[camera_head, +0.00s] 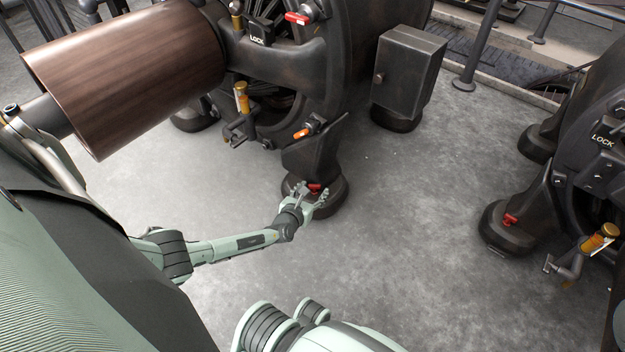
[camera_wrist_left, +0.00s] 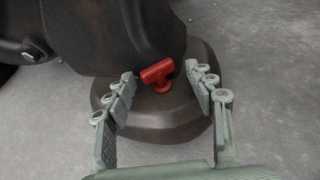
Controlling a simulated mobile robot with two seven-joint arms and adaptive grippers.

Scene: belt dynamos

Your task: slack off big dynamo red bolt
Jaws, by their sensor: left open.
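The big dynamo (camera_head: 350,60) is a large dark machine at the top centre of the head view. Its red bolt (camera_head: 314,188) sits on the round dark foot (camera_head: 330,205) at its base. In the left wrist view the red bolt (camera_wrist_left: 157,75) has a T-shaped head and stands between the fingers, towards their far ends. My left gripper (camera_head: 312,195) is open and right at the bolt; its spread fingers (camera_wrist_left: 162,90) lie on either side, with a gap on both sides. The right gripper is not in view.
A large brown roller (camera_head: 130,75) sticks out at the upper left. A grey box (camera_head: 408,75) is on the dynamo's right side. A second dark machine (camera_head: 575,150) with its own red bolt (camera_head: 509,219) stands at the right. The concrete floor (camera_head: 420,250) between is clear.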

